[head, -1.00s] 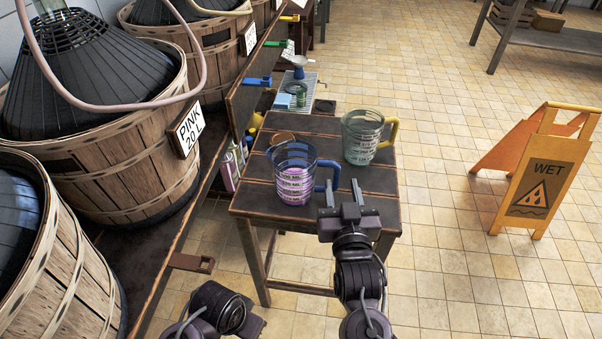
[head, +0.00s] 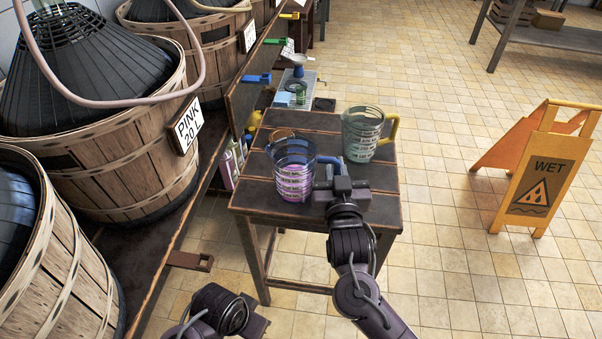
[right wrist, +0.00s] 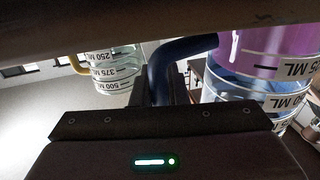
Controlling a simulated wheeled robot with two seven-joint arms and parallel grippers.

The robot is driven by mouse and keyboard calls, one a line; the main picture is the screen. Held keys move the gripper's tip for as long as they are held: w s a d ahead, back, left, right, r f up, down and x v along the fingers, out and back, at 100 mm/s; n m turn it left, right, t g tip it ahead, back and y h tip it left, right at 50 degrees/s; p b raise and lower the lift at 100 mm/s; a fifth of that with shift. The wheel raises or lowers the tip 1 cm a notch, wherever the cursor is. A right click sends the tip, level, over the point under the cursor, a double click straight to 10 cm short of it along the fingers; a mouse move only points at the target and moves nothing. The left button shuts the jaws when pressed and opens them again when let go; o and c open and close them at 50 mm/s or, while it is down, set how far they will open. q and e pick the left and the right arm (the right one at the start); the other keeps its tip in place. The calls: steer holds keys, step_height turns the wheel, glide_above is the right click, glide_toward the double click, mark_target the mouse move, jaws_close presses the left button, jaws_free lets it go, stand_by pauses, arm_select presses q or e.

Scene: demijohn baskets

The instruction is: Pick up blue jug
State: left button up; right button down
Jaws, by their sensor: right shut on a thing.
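The blue jug (head: 292,168) is a clear measuring jug with a blue handle and pinkish-purple liquid inside. It stands upright, apparently on the small dark wooden table (head: 375,208). My right gripper (head: 338,185) is at the jug's right side, shut on its handle. In the right wrist view the blue handle (right wrist: 170,62) passes between my fingers, and the jug's body (right wrist: 262,72) with purple liquid and printed ML marks is at the right.
A greenish jug with a yellow handle (head: 362,135) stands close behind and right of the blue jug. Large demijohn baskets (head: 125,150) line the left side. A yellow wet-floor sign (head: 540,175) stands at right. Tiled floor right of the table is clear.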

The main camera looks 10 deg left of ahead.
steer(key=shift+r, duration=0.2)
stand_by(0.4)
